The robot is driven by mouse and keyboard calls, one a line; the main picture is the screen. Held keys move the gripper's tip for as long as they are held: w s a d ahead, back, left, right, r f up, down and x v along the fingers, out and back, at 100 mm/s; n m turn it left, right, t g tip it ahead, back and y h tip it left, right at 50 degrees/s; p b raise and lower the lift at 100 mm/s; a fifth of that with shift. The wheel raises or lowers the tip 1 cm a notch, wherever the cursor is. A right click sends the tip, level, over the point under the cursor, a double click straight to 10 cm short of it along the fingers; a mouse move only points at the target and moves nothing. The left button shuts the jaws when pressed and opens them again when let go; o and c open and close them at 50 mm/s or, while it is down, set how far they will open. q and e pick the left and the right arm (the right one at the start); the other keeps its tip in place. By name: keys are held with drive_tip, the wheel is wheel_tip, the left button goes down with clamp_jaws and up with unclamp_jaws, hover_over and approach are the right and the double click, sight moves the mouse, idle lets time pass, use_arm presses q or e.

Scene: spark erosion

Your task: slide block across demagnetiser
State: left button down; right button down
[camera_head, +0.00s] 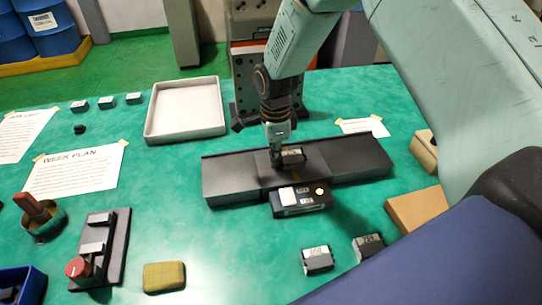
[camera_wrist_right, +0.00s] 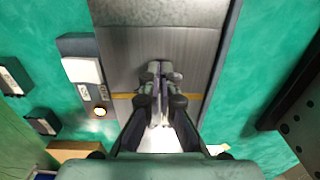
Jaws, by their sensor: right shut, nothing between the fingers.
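The demagnetiser (camera_head: 235,178) is a long dark grey bed with sloping ends, lying across the green table. Its control box (camera_head: 300,198), with a white switch and a lit round lamp, is on the near side; it also shows in the right wrist view (camera_wrist_right: 86,75). A small dark block (camera_head: 293,156) with a pale label sits on the middle of the bed. My right gripper (camera_head: 276,155) is shut and empty, pointing down with its fingertips close beside the block's left side; I cannot tell whether they touch. In the right wrist view the fingers (camera_wrist_right: 160,80) largely hide the block.
Two similar blocks (camera_head: 317,260) (camera_head: 368,246) lie in front of the demagnetiser, and several small ones (camera_head: 106,102) at the back left. A white tray (camera_head: 149,130) stands behind. A red-knobbed fixture (camera_head: 113,255) and yellow pad (camera_head: 164,276) are front left. Tan blocks (camera_head: 417,207) are at right.

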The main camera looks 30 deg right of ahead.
sight(345, 154)
drive_tip(key=shift+s+d+r, duration=0.15)
drive_tip(key=shift+d, duration=0.1)
drive_tip(key=s+d+p, duration=0.1)
drive_tip(key=d+p, duration=0.2)
drive_tip(key=d, duration=0.3)
drive_tip(key=s+d+p, duration=0.2)
drive_tip(key=d+p, duration=0.2)
drive_tip(key=d, duration=0.2)
drive_tip(key=s+d+p, duration=0.1)
drive_tip(key=d+p, duration=0.3)
drive_tip(key=d, duration=0.2)
drive_tip(key=shift+s+d, duration=0.15)
drive_tip(key=shift+s, duration=0.25)
drive_tip(key=shift+d, duration=0.2)
drive_tip(key=shift+a, duration=0.1)
